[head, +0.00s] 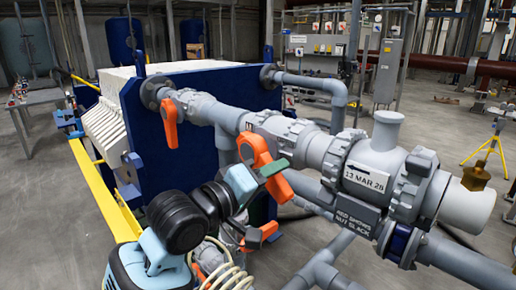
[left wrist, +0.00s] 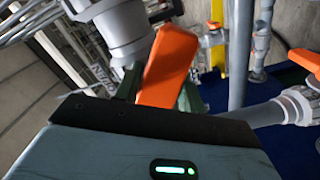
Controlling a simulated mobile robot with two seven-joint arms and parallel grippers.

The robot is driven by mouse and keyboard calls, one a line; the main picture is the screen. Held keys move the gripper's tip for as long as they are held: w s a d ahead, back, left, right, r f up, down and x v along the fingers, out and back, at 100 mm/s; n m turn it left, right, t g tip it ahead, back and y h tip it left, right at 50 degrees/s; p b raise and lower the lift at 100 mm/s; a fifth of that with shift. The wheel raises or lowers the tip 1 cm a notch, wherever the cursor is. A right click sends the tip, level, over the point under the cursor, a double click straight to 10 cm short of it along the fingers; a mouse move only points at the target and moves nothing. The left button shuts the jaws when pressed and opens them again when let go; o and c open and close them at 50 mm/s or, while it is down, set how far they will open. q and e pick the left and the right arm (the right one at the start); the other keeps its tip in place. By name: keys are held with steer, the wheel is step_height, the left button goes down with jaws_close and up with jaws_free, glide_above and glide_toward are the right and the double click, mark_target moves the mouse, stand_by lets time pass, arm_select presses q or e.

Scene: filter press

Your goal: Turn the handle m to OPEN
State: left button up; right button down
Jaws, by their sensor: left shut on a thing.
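An orange valve handle (head: 262,148) sits on the grey pipe in the middle of the head view, beside a small dark mark that I cannot read surely as m. Its other end angles down to the right past my fingers. My left gripper (head: 273,168) has its green fingertips at this handle and is shut on it. In the left wrist view the orange handle (left wrist: 168,62) stands between the green fingers of the left gripper (left wrist: 160,90). My right gripper is not in view.
Another orange handle (head: 170,122) hangs on the left of the pipe; a lower one (head: 262,233) is below my gripper. A blue press plate (head: 170,160) stands behind. Signs (head: 364,180) and a brass fitting (head: 476,178) are at right. Open floor lies far right.

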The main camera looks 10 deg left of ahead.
arm_select(q)
steer(key=r+n, duration=0.3)
steer(key=shift+s+d, duration=0.25)
steer(key=shift+s, duration=0.1)
steer(key=shift+d+r+n, duration=0.1)
steer(key=shift+r+n, duration=0.3)
steer(key=shift+n, duration=0.4)
steer(key=shift+r+n, duration=0.35)
steer(key=shift+n, duration=0.45)
steer(key=shift+r+n, duration=0.2)
steer(key=shift+n, duration=0.5)
steer(key=o, duration=1.1)
steer(key=shift+f, duration=0.15)
steer(key=shift+o, duration=0.2)
steer(key=shift+f, duration=0.15)
steer(key=v, duration=0.6)
steer(key=shift+s+a+f, duration=0.15)
steer(key=shift+s+a, duration=0.1)
steer(key=shift+s, duration=0.1)
